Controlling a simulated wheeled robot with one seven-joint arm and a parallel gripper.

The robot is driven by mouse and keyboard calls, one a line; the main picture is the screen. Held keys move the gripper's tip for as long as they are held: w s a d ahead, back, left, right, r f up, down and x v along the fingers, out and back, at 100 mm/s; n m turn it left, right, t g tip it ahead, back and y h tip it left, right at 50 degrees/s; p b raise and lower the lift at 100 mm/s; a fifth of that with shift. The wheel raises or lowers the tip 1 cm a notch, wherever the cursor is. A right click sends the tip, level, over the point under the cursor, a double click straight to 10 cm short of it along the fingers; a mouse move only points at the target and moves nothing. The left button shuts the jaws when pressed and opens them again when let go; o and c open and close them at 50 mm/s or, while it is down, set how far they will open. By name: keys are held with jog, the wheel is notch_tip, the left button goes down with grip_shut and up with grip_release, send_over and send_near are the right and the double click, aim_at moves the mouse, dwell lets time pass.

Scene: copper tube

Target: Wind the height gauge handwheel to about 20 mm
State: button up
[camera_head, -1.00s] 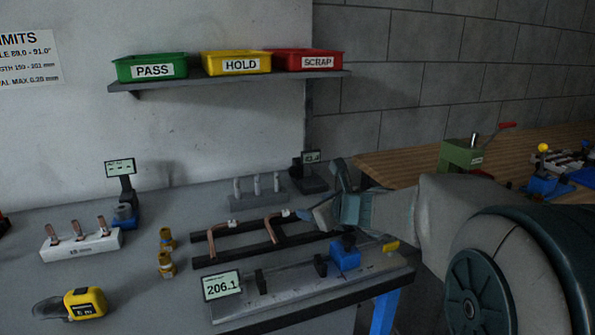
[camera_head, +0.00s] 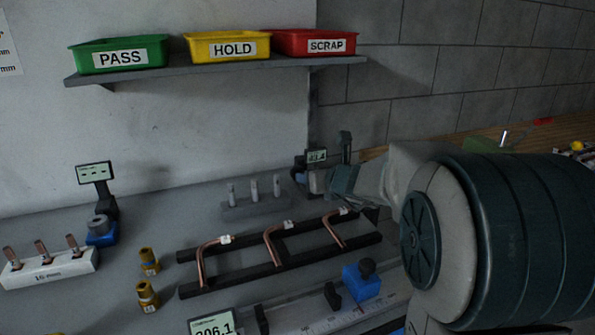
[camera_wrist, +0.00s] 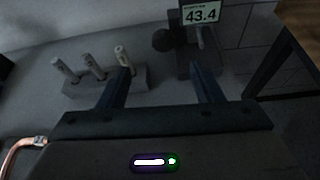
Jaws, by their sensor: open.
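The height gauge stands at the back of the bench. Its display (camera_wrist: 201,14) reads 43.4 in the wrist view; the display (camera_head: 317,156) also shows in the head view, too small to read surely. A dark round knob, apparently the handwheel (camera_wrist: 163,40), sits left of the post in the wrist view. In the head view the gripper partly hides the gauge's lower part. My gripper (camera_head: 330,165) is open and empty close in front of the gauge. In the wrist view its fingers (camera_wrist: 162,82) are spread, with the knob ahead between them, apparently apart from both.
A block with three grey pins (camera_head: 254,207) stands left of the gauge. A black rack (camera_head: 289,268) with three copper tubes lies in front. A blue clamp fixture (camera_head: 362,281) is nearer. A shelf (camera_head: 215,69) with PASS, HOLD and SCRAP bins hangs above.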

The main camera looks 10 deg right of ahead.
aim_at(296, 172)
jog(key=x, duration=1.2)
jog(key=shift+w+d+f, duration=0.1)
jog(key=shift+w+d, duration=0.1)
jog(key=shift+d, duration=0.05)
jog(key=c, duration=1)
